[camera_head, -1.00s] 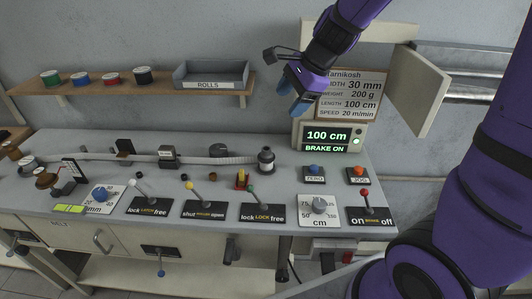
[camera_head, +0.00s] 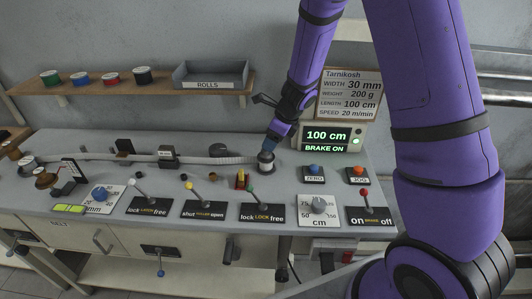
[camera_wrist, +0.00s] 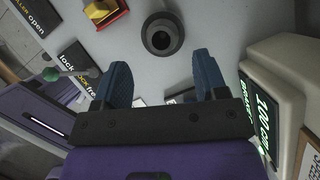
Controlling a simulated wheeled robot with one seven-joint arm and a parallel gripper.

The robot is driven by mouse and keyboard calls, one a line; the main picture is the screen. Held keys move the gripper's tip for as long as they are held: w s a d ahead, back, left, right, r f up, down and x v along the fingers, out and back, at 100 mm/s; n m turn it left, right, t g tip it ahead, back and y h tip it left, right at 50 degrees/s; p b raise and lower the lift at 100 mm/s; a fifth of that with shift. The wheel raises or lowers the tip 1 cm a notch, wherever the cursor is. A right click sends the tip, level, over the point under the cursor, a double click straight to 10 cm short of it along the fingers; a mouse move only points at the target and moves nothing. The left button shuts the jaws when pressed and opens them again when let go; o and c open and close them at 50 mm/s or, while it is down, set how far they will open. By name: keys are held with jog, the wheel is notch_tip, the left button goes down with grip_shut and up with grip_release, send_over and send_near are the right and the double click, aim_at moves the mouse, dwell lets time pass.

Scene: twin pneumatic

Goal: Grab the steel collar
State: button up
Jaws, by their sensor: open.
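A dark grey, stepped round part with a hole in its top (camera_head: 265,167) stands upright on the bench; it looks like the steel collar, though I cannot be sure. In the wrist view it (camera_wrist: 162,35) sits just beyond my fingertips, roughly centred between them. My gripper (camera_head: 271,146) is open, with blue fingers pointing down, just above this part in the head view, hiding some of its top. In the wrist view the space between the fingers of my gripper (camera_wrist: 161,72) is empty, and the part appears apart from both fingers.
A red and yellow device (camera_head: 242,180) stands left of the part. A green-knobbed lever (camera_wrist: 50,74) is near my left finger in the wrist view. The display box (camera_head: 327,138) reads 100 cm and BRAKE ON, close on the right. A pale strip (camera_head: 215,160) crosses the bench from the left.

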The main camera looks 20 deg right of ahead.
aim_at(266, 152)
jog(key=shift+x, duration=2.9)
jog(key=shift+w+d, duration=0.1)
jog(key=c, duration=0.9)
